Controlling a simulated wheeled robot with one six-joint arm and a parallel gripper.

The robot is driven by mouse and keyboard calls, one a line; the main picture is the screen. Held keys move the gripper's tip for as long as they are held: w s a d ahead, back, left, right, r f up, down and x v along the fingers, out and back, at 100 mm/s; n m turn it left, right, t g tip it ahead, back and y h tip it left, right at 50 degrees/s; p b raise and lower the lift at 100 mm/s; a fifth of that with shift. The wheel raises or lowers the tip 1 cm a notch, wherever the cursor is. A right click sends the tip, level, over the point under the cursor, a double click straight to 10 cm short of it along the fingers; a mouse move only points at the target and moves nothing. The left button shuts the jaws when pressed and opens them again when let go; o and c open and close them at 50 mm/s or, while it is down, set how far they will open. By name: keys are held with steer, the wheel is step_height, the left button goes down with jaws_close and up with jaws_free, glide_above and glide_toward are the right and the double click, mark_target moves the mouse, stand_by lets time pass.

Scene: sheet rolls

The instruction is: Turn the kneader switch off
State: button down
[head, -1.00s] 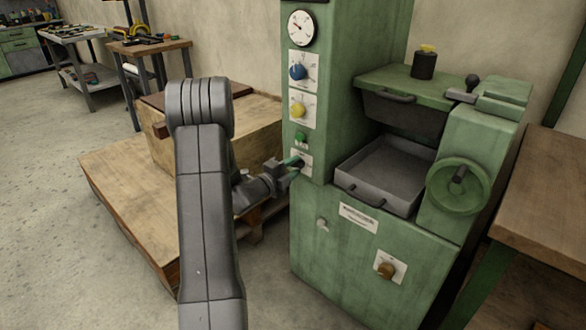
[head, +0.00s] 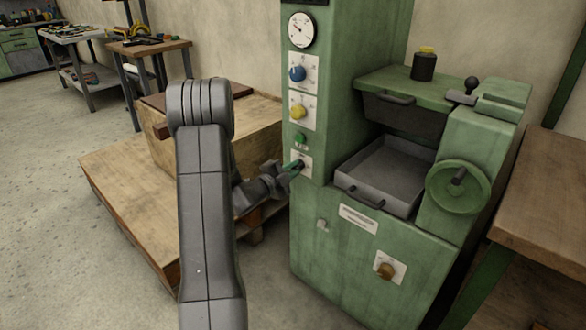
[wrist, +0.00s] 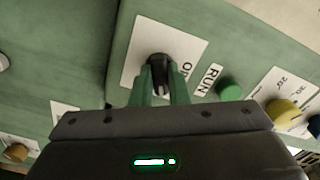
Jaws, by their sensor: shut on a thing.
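The green kneader machine (head: 345,245) stands right of my arm, with a column of controls on its narrow front. The switch is a small dark knob (wrist: 158,62) on a white plate, low in that column; part of the plate's lettering is hidden. My gripper (head: 292,167) reaches it from the left. In the wrist view, the green fingers of my gripper (wrist: 163,80) are closed around the dark knob from both sides. A green lamp or button (wrist: 229,89) sits beside a RUN label next to the switch plate.
Above the switch are a yellow knob (head: 298,111), a blue knob (head: 297,74) and a round gauge (head: 301,30). A metal tray (head: 385,172) and a green handwheel (head: 458,186) are at the right. A wooden crate (head: 255,130) on a pallet stands behind my arm.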

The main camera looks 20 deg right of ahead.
steer(key=n+p, duration=0.2)
steer(key=n, duration=0.4)
steer(key=n+p, duration=0.3)
steer(key=n, duration=0.3)
steer(key=shift+n, duration=0.3)
stand_by(0.4)
steer(key=c, duration=1.4)
jaws_free()
steer(key=shift+a, duration=0.15)
steer(key=p+v, duration=0.1)
steer(key=v, duration=1.2)
steer(key=shift+a, duration=0.25)
